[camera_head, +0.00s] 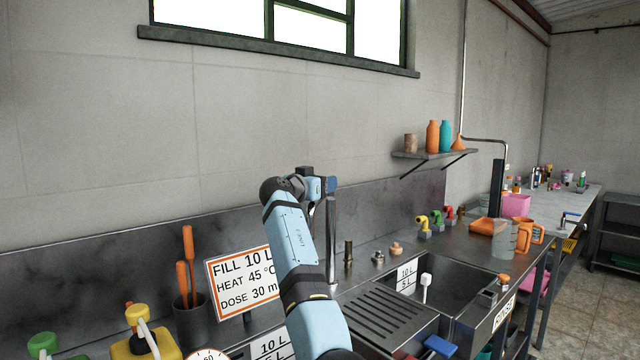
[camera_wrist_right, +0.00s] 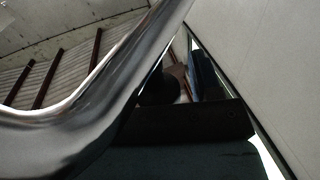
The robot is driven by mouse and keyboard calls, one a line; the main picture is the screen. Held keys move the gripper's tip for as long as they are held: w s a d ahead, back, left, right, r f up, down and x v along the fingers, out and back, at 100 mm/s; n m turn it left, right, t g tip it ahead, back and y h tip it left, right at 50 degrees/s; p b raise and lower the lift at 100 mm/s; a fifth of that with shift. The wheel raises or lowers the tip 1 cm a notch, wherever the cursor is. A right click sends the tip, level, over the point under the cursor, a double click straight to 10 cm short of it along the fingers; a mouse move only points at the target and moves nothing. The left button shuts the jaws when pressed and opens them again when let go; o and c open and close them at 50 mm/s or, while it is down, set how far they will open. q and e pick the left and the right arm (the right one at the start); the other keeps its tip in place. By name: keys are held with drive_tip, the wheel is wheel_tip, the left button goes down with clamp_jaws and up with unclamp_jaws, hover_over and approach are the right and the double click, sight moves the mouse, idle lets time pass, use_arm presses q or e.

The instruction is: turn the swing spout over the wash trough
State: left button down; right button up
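The swing spout is a chrome pipe (camera_head: 331,245) standing upright behind the sinks in the head view, partly hidden by my right arm. My right gripper (camera_head: 326,187) is at its top end. In the right wrist view the bent chrome pipe (camera_wrist_right: 75,125) crosses very close to the camera, beside the dark gripper parts. I cannot tell whether the fingers are closed on it. Another basin, at lower left, is mostly hidden. My left gripper is not in view.
A ribbed drainboard (camera_head: 378,318) lies between the basins. A sign (camera_head: 240,282) and a pot of orange-handled tools (camera_head: 190,318) stand left of my arm. Coloured taps (camera_head: 436,219) and a measuring jug (camera_head: 503,240) stand at right. A wall shelf (camera_head: 434,154) holds bottles.

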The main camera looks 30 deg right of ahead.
drive_tip(key=shift+a, duration=0.1)
drive_tip(key=v, duration=1.3)
drive_tip(key=shift+s+a, duration=0.2)
drive_tip(key=shift+a, duration=0.05)
